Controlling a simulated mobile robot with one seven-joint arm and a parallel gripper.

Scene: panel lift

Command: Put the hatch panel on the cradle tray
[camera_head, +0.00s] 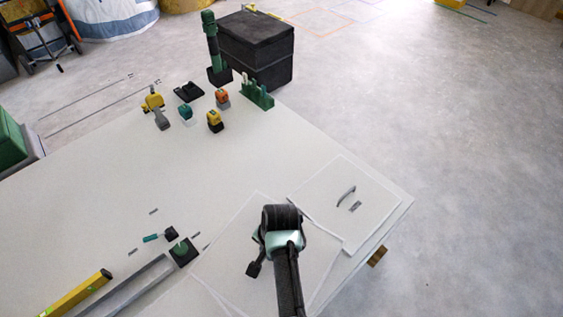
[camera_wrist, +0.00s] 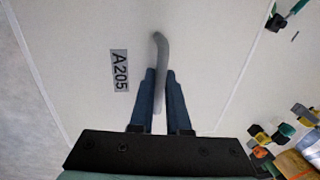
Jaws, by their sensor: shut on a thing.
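My gripper (camera_wrist: 160,74) is shut on the grey curved handle (camera_wrist: 160,50) of a flat white panel (camera_wrist: 205,60). A label reading A205 (camera_wrist: 120,70) is on this panel, left of the handle in the wrist view. In the head view, a pale square panel (camera_head: 222,258) lies under my arm, which hides its middle and the fingers. To its right is another white panel (camera_head: 315,190) with a free grey handle (camera_head: 346,195) and a small label. I cannot clearly pick out the cradle tray, or tell whether the held panel is raised.
A yellow level (camera_head: 75,293), a grey rail and a green-black block (camera_head: 184,251) lie at the left. The middle of the table is clear. Open floor lies to the right.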

